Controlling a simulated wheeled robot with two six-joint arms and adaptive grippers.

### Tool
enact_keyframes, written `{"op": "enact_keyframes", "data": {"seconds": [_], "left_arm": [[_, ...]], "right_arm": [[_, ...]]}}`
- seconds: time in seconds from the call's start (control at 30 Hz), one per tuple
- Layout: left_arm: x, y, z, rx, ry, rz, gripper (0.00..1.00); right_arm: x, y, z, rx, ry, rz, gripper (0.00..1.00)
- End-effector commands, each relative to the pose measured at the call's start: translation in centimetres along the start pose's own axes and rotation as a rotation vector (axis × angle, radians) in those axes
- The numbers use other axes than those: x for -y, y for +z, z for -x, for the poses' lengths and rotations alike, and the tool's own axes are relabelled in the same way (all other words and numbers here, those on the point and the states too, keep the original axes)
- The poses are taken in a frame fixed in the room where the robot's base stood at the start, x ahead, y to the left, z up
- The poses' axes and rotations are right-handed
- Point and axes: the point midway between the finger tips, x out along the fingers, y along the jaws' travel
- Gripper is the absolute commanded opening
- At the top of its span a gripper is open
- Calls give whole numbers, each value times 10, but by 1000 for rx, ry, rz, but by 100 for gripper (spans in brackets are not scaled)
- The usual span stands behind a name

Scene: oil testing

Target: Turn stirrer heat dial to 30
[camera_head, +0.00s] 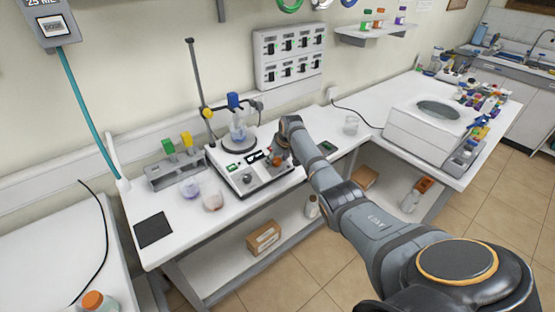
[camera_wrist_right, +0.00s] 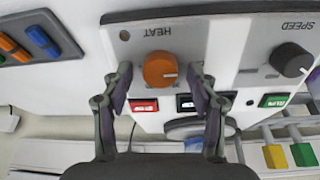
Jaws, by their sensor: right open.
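The stirrer (camera_head: 247,165) stands on the white bench with a flask (camera_head: 238,132) on its round plate. Its orange heat dial (camera_wrist_right: 160,69), under the printed word HEAT, appears between the two fingertips of my right gripper (camera_wrist_right: 160,78) in the right wrist view. The fingers stand on either side of the dial with gaps, so the gripper is open. A white mark shows on the dial's right side in that view; the number it points to cannot be read. The black speed dial (camera_wrist_right: 292,59) is to the right. In the head view my right gripper (camera_head: 277,160) is at the stirrer's right front. My left gripper is out of view.
Two beakers (camera_head: 190,187) stand left of the stirrer, near a rack (camera_head: 172,172) with green and yellow items. A vertical rod (camera_head: 198,88) rises behind the stirrer.

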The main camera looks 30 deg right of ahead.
Motion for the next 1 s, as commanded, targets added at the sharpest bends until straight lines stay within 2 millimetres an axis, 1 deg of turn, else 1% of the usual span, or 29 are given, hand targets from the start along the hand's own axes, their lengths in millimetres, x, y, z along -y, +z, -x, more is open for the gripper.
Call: {"op": "enact_keyframes", "data": {"seconds": [0.07,0.1,0.4,0.47,0.5,0.77,1.0], "left_arm": [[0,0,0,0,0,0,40],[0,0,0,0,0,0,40],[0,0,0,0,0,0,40],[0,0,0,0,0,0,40],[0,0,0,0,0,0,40],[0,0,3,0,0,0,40],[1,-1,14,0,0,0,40]], "right_arm": [[0,0,0,0,0,0,59],[0,0,0,0,0,0,56],[0,0,0,0,-1,0,16],[0,0,0,0,-1,0,8],[0,0,0,0,-1,0,5],[0,-1,2,2,1,-35,5],[1,-2,3,8,6,-174,5]]}}
